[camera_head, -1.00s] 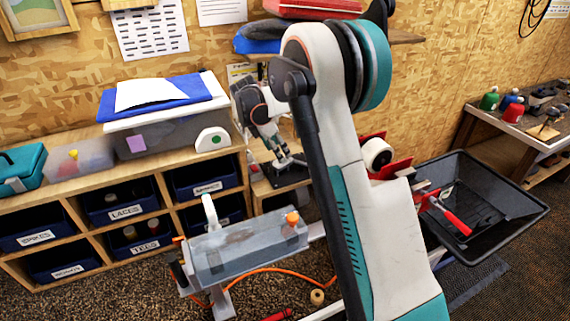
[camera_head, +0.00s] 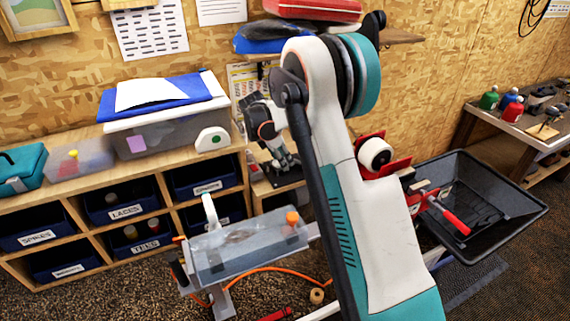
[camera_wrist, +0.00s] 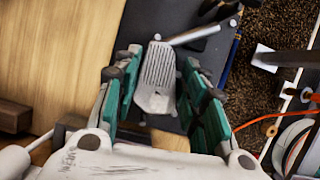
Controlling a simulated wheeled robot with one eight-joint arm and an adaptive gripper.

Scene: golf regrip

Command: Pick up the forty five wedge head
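The wedge head (camera_wrist: 156,75) is a grey metal club head with a grooved face. In the wrist view it lies over a dark mat or tray (camera_wrist: 206,50), with its hosel and a short shaft pointing to the upper right. My gripper (camera_wrist: 161,62) is open, with teal-padded fingers on both sides of the head and gaps still showing. In the head view my gripper (camera_head: 281,165) is low over a small wooden stand behind my arm. The head cannot be made out there. No number on it is readable.
A black bin (camera_head: 480,205) with a red-handled tool is at right. Labelled cubbies (camera_head: 120,205) are at left. An orange hose (camera_head: 270,270) runs below.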

